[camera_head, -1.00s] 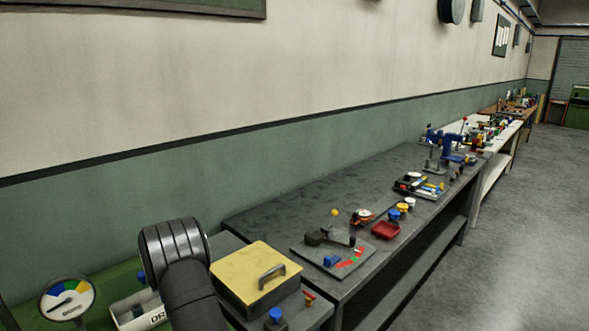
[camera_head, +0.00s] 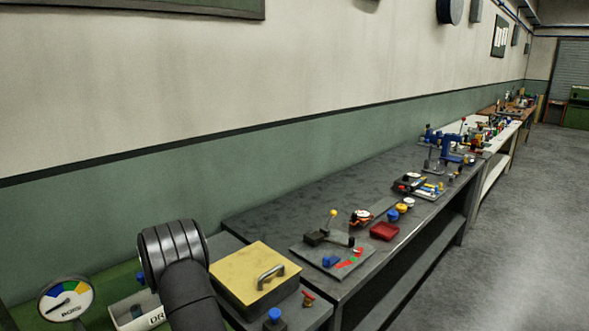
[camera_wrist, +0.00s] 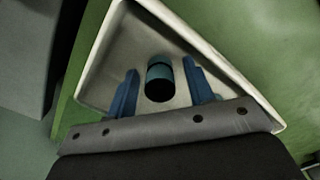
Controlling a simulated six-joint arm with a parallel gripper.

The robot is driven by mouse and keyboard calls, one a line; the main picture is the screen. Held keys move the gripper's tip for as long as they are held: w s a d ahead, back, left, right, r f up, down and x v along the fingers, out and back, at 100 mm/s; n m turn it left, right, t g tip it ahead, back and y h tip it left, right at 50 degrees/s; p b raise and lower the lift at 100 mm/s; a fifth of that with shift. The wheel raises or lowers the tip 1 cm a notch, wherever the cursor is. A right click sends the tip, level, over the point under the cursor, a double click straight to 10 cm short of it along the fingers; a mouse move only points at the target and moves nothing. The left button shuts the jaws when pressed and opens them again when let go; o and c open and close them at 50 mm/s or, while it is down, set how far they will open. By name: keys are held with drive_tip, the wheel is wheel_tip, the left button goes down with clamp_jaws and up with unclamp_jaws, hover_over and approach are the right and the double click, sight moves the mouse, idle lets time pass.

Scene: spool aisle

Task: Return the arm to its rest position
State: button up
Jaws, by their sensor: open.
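My gripper (camera_wrist: 163,71) shows in the wrist view as two blue fingers spread apart. A dark cylinder with a teal band (camera_wrist: 159,78) is seen between the fingers, with gaps on both sides. Behind it is a pale tray (camera_wrist: 98,80) on a green surface. I cannot tell how high the fingers are above the tray. In the head view my black arm rises at the lower left and hides most of the gripper. Part of the pale tray (camera_head: 126,318), with dark lettering, shows beside the arm.
A dial gauge (camera_head: 66,299) stands left of the arm. A yellow-topped box with a handle (camera_head: 250,272) is close on its right. A long dark bench (camera_head: 290,214) with levers, a red tray (camera_head: 384,231) and knobs runs along the wall. The floor at right is clear.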

wheel_tip(320, 180, up, 12)
wheel_tip(320, 180, down, 12)
drive_tip(key=shift+f, duration=0.15)
wheel_tip(320, 180, up, 5)
drive_tip(key=shift+f, duration=0.15)
drive_tip(key=d+r, duration=0.7)
drive_tip(key=d, duration=0.5)
drive_tip(key=s+d, duration=1.3)
drive_tip(key=d, duration=0.3)
drive_tip(key=shift+n, duration=0.3)
drive_tip(key=a+f, duration=0.4)
drive_tip(key=a, duration=0.1)
drive_tip(key=a+f, duration=0.1)
drive_tip(key=a, duration=0.2)
drive_tip(key=shift+f, duration=0.4)
drive_tip(key=shift+a+f, duration=0.15)
drive_tip(key=shift+a, duration=0.1)
